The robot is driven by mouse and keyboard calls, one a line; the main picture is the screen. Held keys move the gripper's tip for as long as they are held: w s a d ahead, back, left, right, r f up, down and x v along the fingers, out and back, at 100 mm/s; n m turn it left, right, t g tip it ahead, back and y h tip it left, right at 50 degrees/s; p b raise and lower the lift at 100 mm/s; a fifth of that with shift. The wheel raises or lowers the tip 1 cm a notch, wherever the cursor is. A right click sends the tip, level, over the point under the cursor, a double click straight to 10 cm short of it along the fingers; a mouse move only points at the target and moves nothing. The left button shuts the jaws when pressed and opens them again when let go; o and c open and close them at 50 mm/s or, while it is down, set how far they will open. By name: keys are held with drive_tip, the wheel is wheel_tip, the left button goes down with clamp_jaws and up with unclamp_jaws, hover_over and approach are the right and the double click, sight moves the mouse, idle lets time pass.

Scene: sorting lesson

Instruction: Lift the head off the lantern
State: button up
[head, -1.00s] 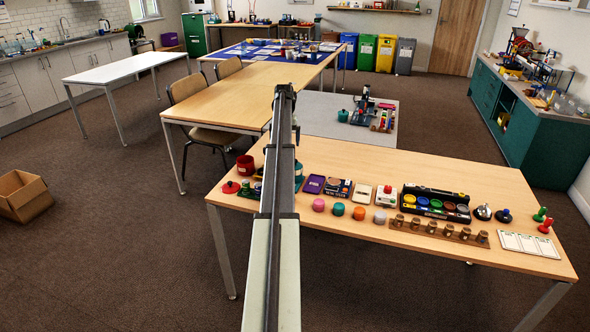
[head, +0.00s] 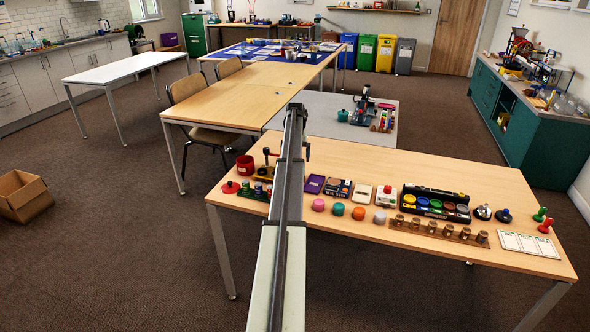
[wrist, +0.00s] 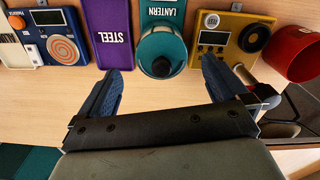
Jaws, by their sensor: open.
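In the wrist view a teal round body with a dark knob (wrist: 161,66) stands on a teal tray labelled LANTERN (wrist: 161,12). I cannot tell where its head joins the lower part. My gripper (wrist: 163,84) is open and empty, with its two blue fingers spread on either side of the knob. The fingertips appear just short of the lantern, and I cannot tell their height against it. In the head view my arm hides the lantern and most of the gripper.
Left of the lantern in the wrist view is a purple STEEL tray (wrist: 109,32). Right of it are a yellow device (wrist: 232,34) and a red cup (wrist: 292,52). A row of coloured pots, including an orange one (head: 358,213), stands right of my arm.

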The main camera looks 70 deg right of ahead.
drive_tip(key=shift+w+f, duration=0.1)
drive_tip(key=shift+f, duration=2.5)
drive_tip(key=shift+c, duration=0.3)
drive_tip(key=c, duration=1.1)
drive_tip(key=shift+o, duration=0.2)
drive_tip(key=shift+r, duration=0.1)
